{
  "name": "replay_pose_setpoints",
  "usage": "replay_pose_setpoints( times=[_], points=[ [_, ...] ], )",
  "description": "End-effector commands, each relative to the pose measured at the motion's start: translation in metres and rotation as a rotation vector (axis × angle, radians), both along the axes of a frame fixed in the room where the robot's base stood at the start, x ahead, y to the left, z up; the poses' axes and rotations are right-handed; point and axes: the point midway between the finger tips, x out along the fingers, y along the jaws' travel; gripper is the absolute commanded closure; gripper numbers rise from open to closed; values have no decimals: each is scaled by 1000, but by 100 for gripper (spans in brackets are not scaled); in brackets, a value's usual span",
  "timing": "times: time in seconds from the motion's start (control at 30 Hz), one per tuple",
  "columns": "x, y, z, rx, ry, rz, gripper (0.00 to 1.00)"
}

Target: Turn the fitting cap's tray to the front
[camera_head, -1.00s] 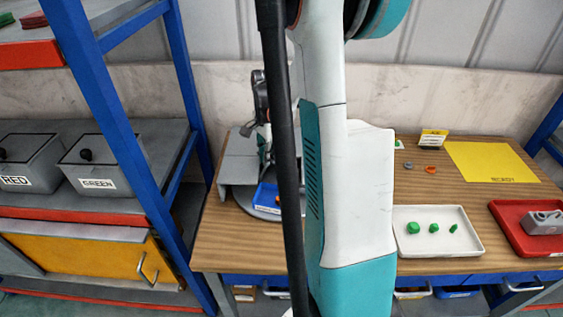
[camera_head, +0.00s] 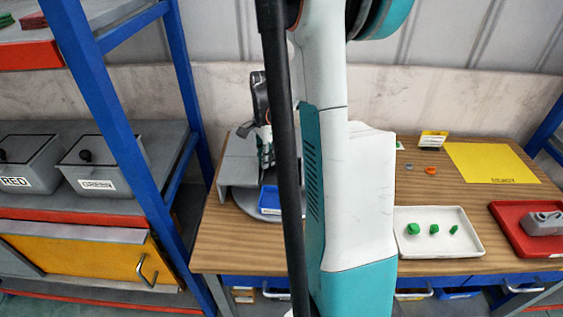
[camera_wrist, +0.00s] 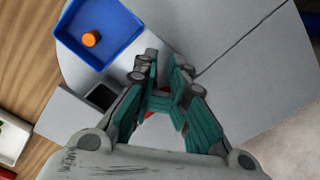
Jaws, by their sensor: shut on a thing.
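A blue tray (camera_wrist: 119,18) with a small orange cap (camera_wrist: 91,39) in it sits on a grey round turntable (camera_wrist: 222,30) in the wrist view. In the head view the blue tray (camera_head: 269,200) shows at the left of the table, partly hidden by my arm, as is the turntable (camera_head: 247,207). My gripper (camera_wrist: 164,72) is over the turntable beside the tray, its teal fingers shut on a small part that they mostly hide. A bit of red shows between the fingers. In the head view my gripper (camera_head: 264,148) is partly covered by my arm.
A grey stand (camera_head: 238,165) is close by the turntable. A white tray (camera_head: 465,246) with green pieces and a red tray (camera_head: 510,236) with a grey part are at right. A yellow mat (camera_head: 490,161) lies behind. A blue-framed shelf (camera_head: 103,100) stands at left.

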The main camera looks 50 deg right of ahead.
Motion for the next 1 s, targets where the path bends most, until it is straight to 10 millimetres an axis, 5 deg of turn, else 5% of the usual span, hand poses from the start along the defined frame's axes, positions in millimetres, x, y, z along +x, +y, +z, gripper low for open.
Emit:
replay_pose_setpoints(
  times=[0.63,1.0],
  points=[
    [1,-1,57,-1,-2,1,100],
    [1,-1,59,-1,-2,1,100]
  ],
)
